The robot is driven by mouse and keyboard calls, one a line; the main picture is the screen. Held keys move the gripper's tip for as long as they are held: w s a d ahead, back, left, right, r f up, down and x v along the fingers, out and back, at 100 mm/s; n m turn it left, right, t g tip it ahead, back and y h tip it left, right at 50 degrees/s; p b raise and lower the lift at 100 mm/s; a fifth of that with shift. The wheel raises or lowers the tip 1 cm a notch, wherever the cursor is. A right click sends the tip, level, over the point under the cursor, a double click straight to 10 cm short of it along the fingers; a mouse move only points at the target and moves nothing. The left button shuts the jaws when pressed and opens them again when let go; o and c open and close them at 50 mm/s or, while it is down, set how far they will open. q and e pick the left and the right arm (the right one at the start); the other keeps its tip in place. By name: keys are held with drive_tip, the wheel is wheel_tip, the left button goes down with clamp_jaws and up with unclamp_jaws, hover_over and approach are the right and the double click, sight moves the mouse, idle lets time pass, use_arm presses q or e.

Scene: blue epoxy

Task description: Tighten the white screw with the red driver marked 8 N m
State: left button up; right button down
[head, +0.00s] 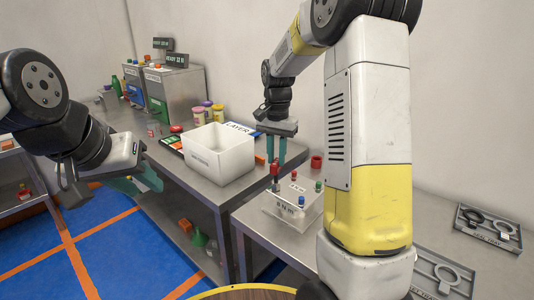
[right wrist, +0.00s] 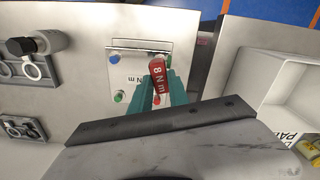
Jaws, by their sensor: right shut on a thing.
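The red driver (head: 275,170), marked 8 N m, is held between the teal fingers of my right gripper (head: 276,160), over the left part of a pale block (head: 274,208). The driver's marking reads clearly in the right wrist view (right wrist: 158,80), where the fingers (right wrist: 160,88) flank it. The block (right wrist: 122,78) carries blue, green and red pieces and an N m label. I cannot make out the white screw, nor whether the driver touches anything below. My left gripper (head: 142,182) is empty at the left, its teal fingers apart.
A white open bin (head: 220,158) stands on the metal bench left of the block. A red cup (head: 316,162) is behind the block. Grey trays with ring-shaped parts (head: 488,228) lie at the right.

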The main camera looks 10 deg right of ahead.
drive_tip(key=shift+r, duration=0.15)
wheel_tip(320, 180, up, 8)
idle(1.1)
idle(2.0)
